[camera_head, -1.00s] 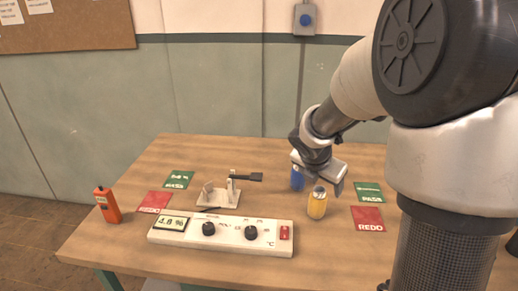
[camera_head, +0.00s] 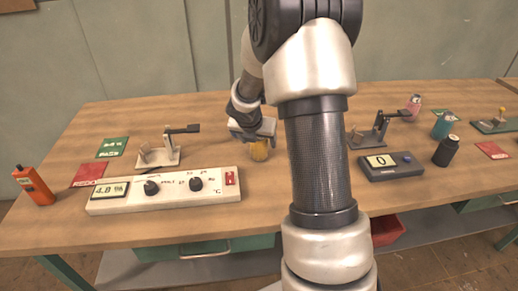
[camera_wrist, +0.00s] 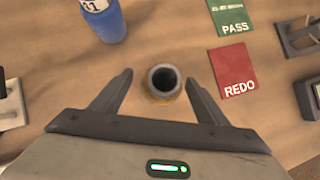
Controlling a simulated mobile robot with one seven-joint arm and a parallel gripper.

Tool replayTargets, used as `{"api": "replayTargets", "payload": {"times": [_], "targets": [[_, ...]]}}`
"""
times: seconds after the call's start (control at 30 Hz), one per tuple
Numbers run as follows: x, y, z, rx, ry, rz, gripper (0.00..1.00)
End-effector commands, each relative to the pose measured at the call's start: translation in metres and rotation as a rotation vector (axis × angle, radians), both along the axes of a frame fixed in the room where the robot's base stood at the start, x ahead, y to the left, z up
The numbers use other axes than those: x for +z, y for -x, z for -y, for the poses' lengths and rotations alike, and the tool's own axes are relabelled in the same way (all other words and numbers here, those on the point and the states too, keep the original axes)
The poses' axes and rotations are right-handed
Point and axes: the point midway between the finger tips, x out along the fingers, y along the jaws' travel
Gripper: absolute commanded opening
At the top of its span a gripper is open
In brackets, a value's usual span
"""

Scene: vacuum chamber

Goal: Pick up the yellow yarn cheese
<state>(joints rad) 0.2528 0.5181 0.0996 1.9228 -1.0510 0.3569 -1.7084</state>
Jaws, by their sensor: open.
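The yellow yarn cheese (camera_head: 259,152) stands on the wooden table, just below my gripper (camera_head: 254,133) in the head view. In the wrist view the yellow yarn cheese (camera_wrist: 162,91) shows from above, with a dark round hole in its top. My gripper (camera_wrist: 158,77) is open, with one finger on each side of the cheese and visible gaps on both sides. I cannot tell how far down the fingers reach beside it.
A blue bottle-like cylinder (camera_wrist: 103,19) stands close by on the left in the wrist view. A green PASS card (camera_wrist: 231,15) and a red REDO card (camera_wrist: 232,71) lie to the right. A white control box (camera_head: 165,191) is left of my gripper in the head view.

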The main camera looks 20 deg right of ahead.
Motion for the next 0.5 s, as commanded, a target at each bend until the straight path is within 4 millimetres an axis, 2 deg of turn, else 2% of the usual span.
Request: {"api": "replayTargets", "payload": {"times": [0.3,0.5], "targets": [[-0.04,-0.014,0.014,-0.001,-0.001,-0.002,0.68],[-0.043,-0.018,0.017,-0.001,0.0,0.0,0.68]]}}
